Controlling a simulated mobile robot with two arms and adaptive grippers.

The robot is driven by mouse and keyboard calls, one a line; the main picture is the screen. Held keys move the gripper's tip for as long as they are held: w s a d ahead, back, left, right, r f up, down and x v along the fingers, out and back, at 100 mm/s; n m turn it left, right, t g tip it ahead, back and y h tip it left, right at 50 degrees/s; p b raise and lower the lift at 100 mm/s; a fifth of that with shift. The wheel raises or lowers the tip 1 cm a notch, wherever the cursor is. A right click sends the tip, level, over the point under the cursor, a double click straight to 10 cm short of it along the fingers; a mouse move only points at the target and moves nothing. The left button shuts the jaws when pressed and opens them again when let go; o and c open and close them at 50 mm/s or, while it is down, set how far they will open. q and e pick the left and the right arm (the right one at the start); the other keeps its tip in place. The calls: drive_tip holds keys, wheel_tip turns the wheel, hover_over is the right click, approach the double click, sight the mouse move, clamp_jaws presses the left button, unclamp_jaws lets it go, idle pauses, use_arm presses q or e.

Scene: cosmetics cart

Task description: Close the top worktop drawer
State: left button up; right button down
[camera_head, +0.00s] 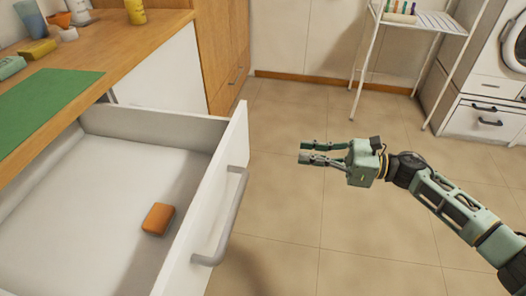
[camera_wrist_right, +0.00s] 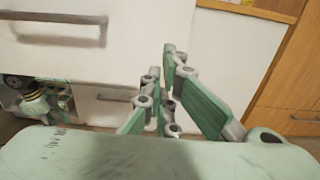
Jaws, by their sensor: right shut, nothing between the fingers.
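The top worktop drawer (camera_head: 215,170) is pulled far out from under the wooden worktop, with its white front and grey bar handle (camera_head: 225,215) facing right. An orange block (camera_head: 158,218) lies inside it. My right gripper (camera_head: 303,153) is shut and empty. It is in front of the drawer, to the right of the handle, with a clear gap between them. In the right wrist view, the gripper fingers (camera_wrist_right: 160,85) point toward white drawer fronts, and a bar handle (camera_wrist_right: 52,30) shows at upper left. My left gripper is not in view.
The worktop (camera_head: 120,50) holds a green mat (camera_head: 45,100), a yellow cup (camera_head: 135,12) and other small items. A white rack (camera_head: 420,20) and a washing machine (camera_head: 495,75) stand at the back right. The tiled floor (camera_head: 300,220) around my right gripper is free.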

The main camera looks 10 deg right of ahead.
sight(243, 146)
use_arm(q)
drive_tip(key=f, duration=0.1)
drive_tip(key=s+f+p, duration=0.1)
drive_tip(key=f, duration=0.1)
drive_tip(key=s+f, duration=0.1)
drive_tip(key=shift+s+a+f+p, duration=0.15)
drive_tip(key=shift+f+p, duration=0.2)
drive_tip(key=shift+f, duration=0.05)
use_arm(e)
drive_tip(key=x, duration=1.4)
drive_tip(key=shift+s, duration=0.1)
